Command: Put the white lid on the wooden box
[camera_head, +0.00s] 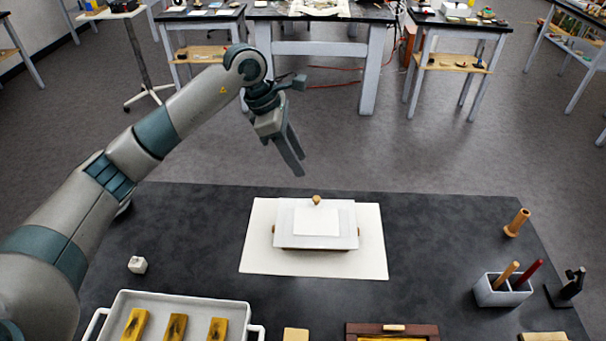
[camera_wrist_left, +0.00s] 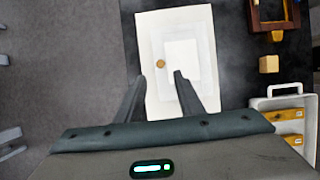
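The white lid (camera_head: 285,222) lies over the wooden box (camera_head: 312,249) in the middle of a cream mat, with a paler white rectangle on top. A small round wooden knob (camera_head: 316,199) shows at its far edge. Only thin brown parts of the box show below the lid's near edge and sides; I cannot tell how exactly the lid is seated. My left gripper (camera_head: 297,166) is above and beyond the lid, apart from it, fingers pointing down. In the left wrist view the gripper (camera_wrist_left: 160,76) is open and empty, with the lid (camera_wrist_left: 203,50) beyond its fingertips. My right gripper is not in view.
The cream mat (camera_head: 258,250) lies on a dark table (camera_head: 190,215). A grey holder (camera_head: 490,295) and wooden peg (camera_head: 516,223) are at right.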

